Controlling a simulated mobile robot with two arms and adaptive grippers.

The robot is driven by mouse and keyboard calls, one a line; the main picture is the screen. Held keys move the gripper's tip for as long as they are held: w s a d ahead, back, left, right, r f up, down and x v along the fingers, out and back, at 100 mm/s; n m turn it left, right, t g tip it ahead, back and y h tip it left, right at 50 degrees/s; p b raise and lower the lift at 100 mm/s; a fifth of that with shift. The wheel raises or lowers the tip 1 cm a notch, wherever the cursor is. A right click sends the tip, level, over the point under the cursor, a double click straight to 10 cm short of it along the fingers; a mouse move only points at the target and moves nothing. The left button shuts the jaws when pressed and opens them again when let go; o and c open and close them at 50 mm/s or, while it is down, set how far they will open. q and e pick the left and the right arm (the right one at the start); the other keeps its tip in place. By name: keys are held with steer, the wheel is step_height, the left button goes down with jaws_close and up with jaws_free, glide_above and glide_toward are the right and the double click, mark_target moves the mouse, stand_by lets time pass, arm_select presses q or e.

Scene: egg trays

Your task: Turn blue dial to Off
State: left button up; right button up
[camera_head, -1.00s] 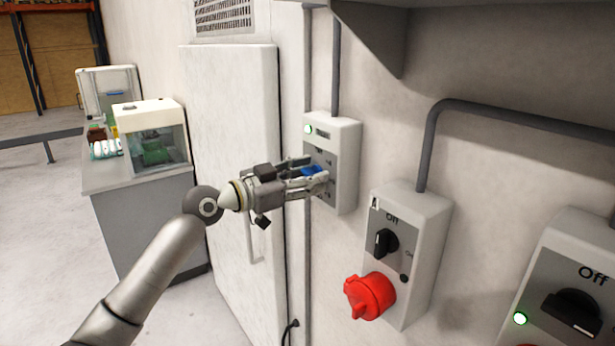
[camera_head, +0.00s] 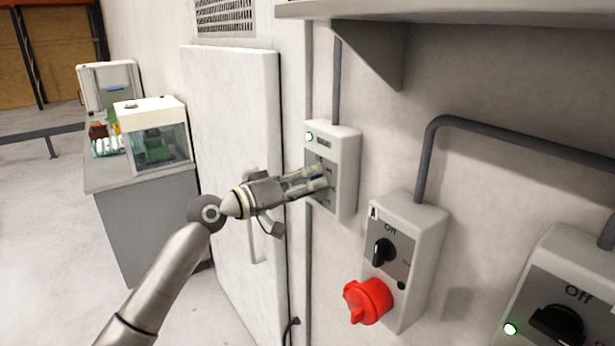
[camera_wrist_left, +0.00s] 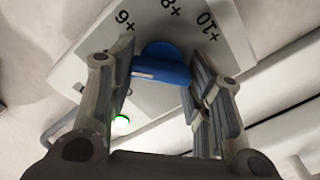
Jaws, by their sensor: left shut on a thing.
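The blue dial (camera_wrist_left: 163,66) is on the face of a light grey control box (camera_head: 346,172) on the wall. The fingers mostly hide the dial in the head view. Markings +6, +8 and +10 show around the dial in the left wrist view. My right gripper is out of view.
A second box (camera_head: 416,240) with a black dial and red plug (camera_head: 368,301) is to the right. A third box (camera_head: 581,258) is at the right edge. A shelf (camera_head: 440,10) juts out above. A white door (camera_head: 232,130) stands behind my left arm.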

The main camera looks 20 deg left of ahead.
arm_select(q)
steer(key=shift+f+n+p, duration=0.2)
steer(key=shift+n+p, duration=2.85)
steer(key=shift+n, duration=1.95)
steer(key=o, duration=1)
steer(key=v, duration=1.2)
steer(key=shift+w+a, duration=0.1)
